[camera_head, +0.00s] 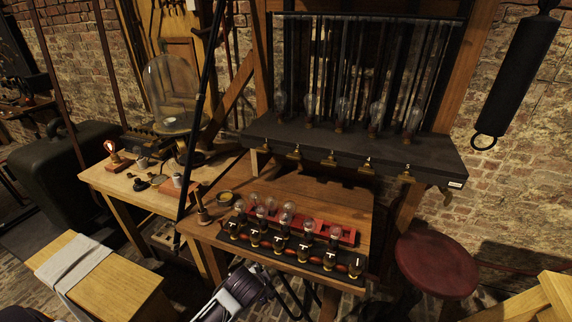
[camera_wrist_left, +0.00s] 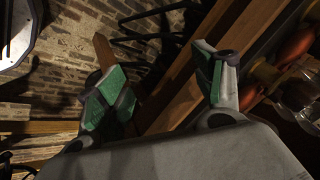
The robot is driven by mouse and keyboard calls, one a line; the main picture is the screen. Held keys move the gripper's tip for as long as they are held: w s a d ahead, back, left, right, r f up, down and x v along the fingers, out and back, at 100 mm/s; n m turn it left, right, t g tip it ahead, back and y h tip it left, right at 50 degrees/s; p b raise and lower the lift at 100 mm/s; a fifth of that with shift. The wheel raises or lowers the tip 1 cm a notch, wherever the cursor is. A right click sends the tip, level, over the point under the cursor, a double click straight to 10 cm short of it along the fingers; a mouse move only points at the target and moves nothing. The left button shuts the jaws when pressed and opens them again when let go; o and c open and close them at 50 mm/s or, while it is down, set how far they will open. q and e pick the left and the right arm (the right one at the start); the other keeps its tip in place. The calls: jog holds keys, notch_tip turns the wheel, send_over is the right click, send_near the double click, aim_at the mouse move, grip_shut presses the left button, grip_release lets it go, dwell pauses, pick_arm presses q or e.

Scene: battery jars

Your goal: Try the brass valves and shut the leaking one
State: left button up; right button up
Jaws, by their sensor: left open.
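Several small brass valves hang along the front edge of the dark shelf (camera_head: 250,133). They include a left one (camera_head: 295,153), a middle one (camera_head: 330,160) and a right one (camera_head: 406,174). Above them stand glass bulb-shaped vessels (camera_head: 342,108) and tall tubes. I cannot tell from the picture which valve leaks. My left gripper (camera_head: 279,288) is low, by the front edge of the lower wooden table, well below the valves. In the left wrist view its green-padded fingers (camera_wrist_left: 162,76) are apart with nothing between them. My right gripper is not in view.
The lower table (camera_head: 345,200) holds a red rack (camera_head: 347,236) of glass bulbs and a black strip (camera_head: 318,268) with brass fittings. A red round stool (camera_head: 436,262) stands right. A side bench (camera_head: 105,181) with a glass dome (camera_head: 172,90) stands left.

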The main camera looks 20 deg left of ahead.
pick_arm(q)
jog(key=w+d+r+m+t, duration=0.1)
jog(key=w+r+m+t, duration=0.3)
jog(key=w+r+m, duration=0.55)
jog(key=w+d+r+m+t, duration=0.1)
jog(key=w+r+m+t, duration=0.45)
jog(key=r, duration=0.85)
jog(key=m+t+h, duration=0.1)
jog(key=m+t, duration=0.1)
jog(key=m, duration=1.1)
send_near(293, 157)
jog(key=s, duration=0.2)
jog(key=shift+s+a+f+p, duration=0.15)
jog(key=shift+s+p, duration=0.15)
jog(key=shift+p, duration=0.05)
jog(key=shift+w, duration=0.1)
jog(key=shift+w+p, duration=0.85)
jog(key=shift+w, duration=5.95)
